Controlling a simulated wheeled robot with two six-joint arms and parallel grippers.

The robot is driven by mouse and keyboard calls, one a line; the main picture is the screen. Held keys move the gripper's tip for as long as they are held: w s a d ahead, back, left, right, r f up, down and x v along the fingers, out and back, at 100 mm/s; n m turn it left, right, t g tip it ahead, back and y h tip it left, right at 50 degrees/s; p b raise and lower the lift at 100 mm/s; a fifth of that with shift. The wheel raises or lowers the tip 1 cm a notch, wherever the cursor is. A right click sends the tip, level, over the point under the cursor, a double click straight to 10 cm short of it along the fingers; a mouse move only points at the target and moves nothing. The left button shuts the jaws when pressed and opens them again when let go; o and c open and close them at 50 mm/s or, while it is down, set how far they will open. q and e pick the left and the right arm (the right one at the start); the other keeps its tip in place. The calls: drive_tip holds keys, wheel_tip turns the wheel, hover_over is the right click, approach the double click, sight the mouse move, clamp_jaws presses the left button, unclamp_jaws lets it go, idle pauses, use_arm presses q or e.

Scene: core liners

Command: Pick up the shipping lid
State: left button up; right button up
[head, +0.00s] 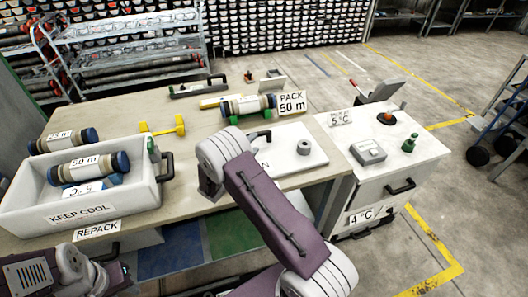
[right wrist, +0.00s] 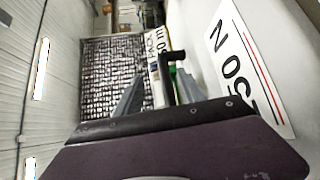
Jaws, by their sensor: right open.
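The white shipping lid (head: 296,153) lies flat on the right part of the workbench, with a black handle (head: 258,136) near its far left side. In the head view my right arm covers the lid's left part and hides the fingertips. Only links of my left arm show at bottom left.
The KEEP COOL box (head: 78,212) stands left. A white cabinet (head: 372,190) with a grey device (head: 368,151) adjoins right.

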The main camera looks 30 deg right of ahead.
sight(263, 135)
drive_tip(key=x, duration=0.2)
drive_tip(key=p+x, duration=0.1)
drive_tip(key=x, duration=0.5)
drive_tip(key=shift+w+f, duration=0.2)
drive_tip(key=shift+f, duration=0.15)
drive_tip(key=shift+s+a, duration=0.1)
drive_tip(key=shift+a, duration=0.05)
drive_tip(key=shift+c, duration=1.2)
clamp_jaws()
